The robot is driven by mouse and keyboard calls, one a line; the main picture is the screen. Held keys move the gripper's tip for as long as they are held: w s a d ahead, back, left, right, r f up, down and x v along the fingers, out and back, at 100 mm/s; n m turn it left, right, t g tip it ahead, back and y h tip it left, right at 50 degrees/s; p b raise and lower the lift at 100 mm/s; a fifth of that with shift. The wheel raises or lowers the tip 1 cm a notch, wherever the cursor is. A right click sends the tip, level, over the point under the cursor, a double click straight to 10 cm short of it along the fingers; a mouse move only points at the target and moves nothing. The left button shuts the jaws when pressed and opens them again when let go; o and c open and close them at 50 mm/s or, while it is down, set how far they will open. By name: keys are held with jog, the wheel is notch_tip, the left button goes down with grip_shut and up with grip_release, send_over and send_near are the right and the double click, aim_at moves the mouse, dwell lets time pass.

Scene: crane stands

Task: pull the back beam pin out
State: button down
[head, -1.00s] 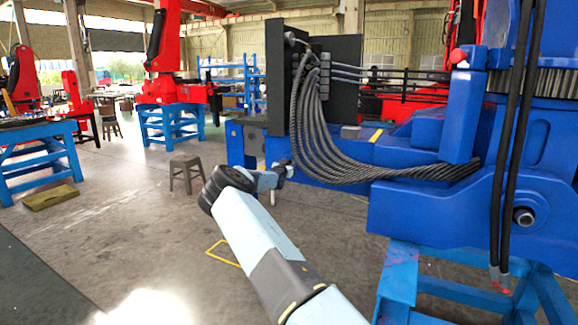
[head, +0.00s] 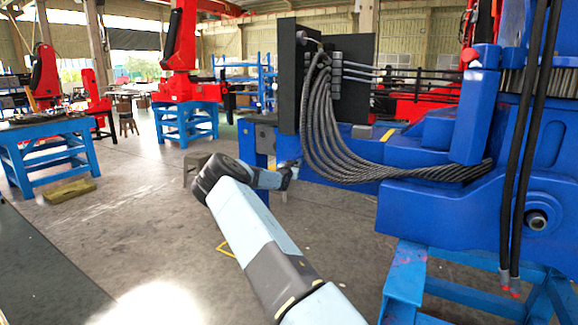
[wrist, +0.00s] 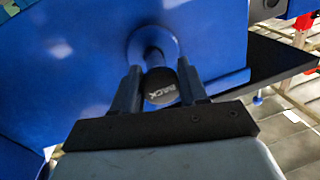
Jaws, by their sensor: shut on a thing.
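In the wrist view, the back beam pin (wrist: 160,87) has a dark round head lettered "BACK". A short length of its shaft shows between the head and a round blue collar (wrist: 165,36) on the blue beam face (wrist: 75,65). My gripper (wrist: 160,84) is shut on the pin, one dark finger on each side of the head. How deep the pin sits in the beam is hidden. In the head view, my gripper (head: 291,170) is small, beside the blue beam's left end below the dark plates, and the pin cannot be made out.
A bundle of grey cables (head: 325,130) hangs from the dark plates (head: 352,85) just right of my gripper. A stool (head: 192,165) stands behind my arm. The blue stand (head: 405,275) is at the right. Open floor (head: 110,230) lies to the left.

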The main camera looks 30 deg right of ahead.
jog(key=shift+w+a, duration=0.15)
jog(key=shift+a, duration=0.35)
jog(key=c, duration=0.8)
grip_release()
jog(key=shift+a, duration=0.1)
jog(key=shift+o, duration=0.7)
jog(key=shift+d, duration=0.2)
jog(key=v, duration=1.4)
jog(key=shift+f, duration=0.1)
jog(key=shift+d, duration=0.1)
